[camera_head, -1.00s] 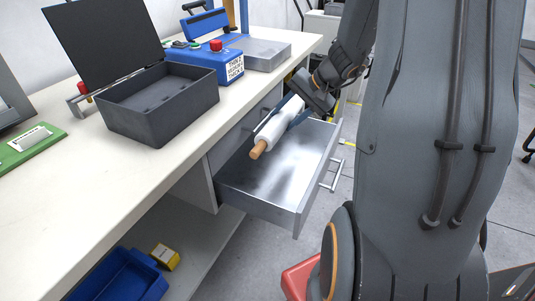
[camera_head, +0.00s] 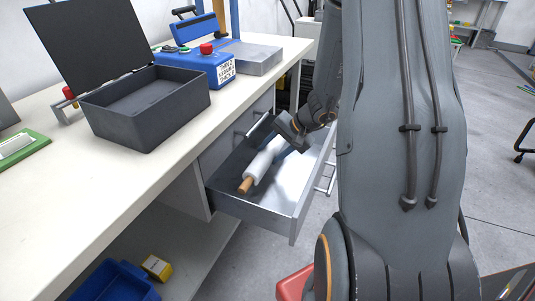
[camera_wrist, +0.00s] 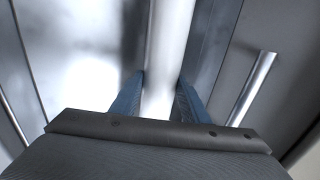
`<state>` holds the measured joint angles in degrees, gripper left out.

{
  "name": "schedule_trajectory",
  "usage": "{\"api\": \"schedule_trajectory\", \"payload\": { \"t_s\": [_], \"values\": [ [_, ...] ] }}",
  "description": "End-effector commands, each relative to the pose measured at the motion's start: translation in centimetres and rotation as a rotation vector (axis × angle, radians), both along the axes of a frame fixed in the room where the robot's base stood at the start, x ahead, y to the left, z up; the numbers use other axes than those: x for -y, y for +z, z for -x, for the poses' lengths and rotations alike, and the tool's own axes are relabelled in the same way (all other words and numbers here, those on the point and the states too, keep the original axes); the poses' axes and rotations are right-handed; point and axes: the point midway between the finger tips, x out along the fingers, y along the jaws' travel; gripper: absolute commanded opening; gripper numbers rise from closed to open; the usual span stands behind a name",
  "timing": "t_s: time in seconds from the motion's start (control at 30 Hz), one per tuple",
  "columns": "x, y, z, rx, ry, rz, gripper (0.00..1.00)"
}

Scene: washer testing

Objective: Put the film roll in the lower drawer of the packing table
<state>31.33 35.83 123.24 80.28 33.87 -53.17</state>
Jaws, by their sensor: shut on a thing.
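The film roll (camera_head: 262,164), white with a wooden handle end, is inside the open lower drawer (camera_head: 257,215) of the packing table (camera_head: 150,165). It lies lengthwise, near the drawer's table side. My gripper (camera_head: 287,137) reaches down into the drawer and is shut on the film roll. In the wrist view, the blue fingers (camera_wrist: 157,98) stand on both sides of the white film roll (camera_wrist: 168,40). Whether the roll touches the drawer floor (camera_wrist: 75,60) is hard to tell.
An upper drawer handle (camera_head: 258,124) sticks out above the lower drawer, close to my gripper; it shows in the wrist view (camera_wrist: 252,88). A black open box (camera_head: 145,110) and a blue device (camera_head: 195,66) stand on the tabletop. A blue bin (camera_head: 115,283) and yellow box (camera_head: 156,267) are below.

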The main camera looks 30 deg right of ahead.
Motion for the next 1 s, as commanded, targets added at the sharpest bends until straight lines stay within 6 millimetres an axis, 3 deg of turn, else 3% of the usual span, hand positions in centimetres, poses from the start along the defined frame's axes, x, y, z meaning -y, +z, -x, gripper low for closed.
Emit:
{"api": "schedule_trajectory", "payload": {
  "t_s": [0.07, 0.2, 1.0],
  "values": [
    [-0.9, 0.1, -1.1, 0.002, 0.005, 0.001, 0.03],
    [-0.8, -1.2, -1.1, 0.000, 0.001, -0.001, 0.03],
    [-0.7, -2.2, -1.1, 0.002, 0.000, 0.000, 0.03]
  ]
}}
